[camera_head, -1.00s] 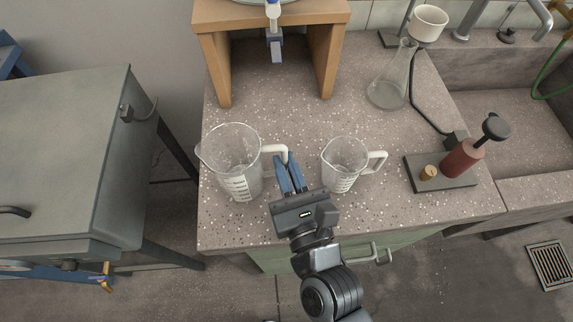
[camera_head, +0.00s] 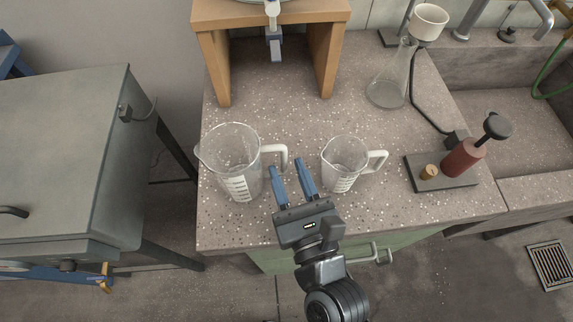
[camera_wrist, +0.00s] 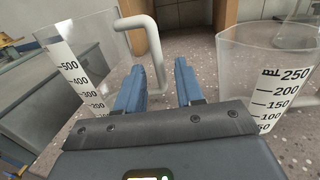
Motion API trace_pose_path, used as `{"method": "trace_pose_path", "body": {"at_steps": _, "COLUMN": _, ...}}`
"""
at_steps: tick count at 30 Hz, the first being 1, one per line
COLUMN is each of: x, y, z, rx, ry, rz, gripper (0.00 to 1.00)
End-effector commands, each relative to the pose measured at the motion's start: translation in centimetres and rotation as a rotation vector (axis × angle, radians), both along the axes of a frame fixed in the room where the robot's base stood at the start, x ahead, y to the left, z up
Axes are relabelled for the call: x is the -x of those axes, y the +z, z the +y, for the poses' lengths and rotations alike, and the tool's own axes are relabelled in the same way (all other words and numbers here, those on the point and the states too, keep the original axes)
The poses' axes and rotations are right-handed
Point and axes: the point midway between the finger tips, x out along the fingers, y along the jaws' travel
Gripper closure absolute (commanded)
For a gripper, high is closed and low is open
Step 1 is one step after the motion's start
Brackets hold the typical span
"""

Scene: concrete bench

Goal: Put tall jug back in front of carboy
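The tall jug (camera_head: 232,172), a clear measuring jug with a white handle, stands upright on the bench at the left. It also shows at the left of the wrist view (camera_wrist: 88,62), with marks up to 500. The carboy is mostly cut off by the top edge of the head view; its tap (camera_head: 275,46) hangs at the front of the wooden stand, behind and right of the jug. My gripper (camera_head: 286,165) is open and empty, just on the near side of the jug's handle. In the wrist view the handle is beyond the fingertips (camera_wrist: 159,68).
A smaller measuring jug (camera_head: 345,160) stands close to the right of my gripper. The wooden stand (camera_head: 218,70) is at the back. A flask (camera_head: 388,88) and a base with a red bottle (camera_head: 462,158) are farther right. Bench before the stand is clear.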

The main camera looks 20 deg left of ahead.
Motion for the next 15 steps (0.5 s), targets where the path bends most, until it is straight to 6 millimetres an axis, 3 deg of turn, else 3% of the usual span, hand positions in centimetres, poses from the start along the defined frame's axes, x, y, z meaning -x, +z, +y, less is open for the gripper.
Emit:
{"method": "trace_pose_path", "body": {"at_steps": 9, "x": 4.5, "y": -0.5, "z": -4.3, "rx": 0.001, "ry": 0.000, "rz": 0.001, "gripper": 0.63}}
{"method": "trace_pose_path", "body": {"at_steps": 15, "x": 6.6, "y": -0.4, "z": -6.1, "rx": 0.001, "ry": 0.001, "rz": 0.000, "gripper": 0.63}}
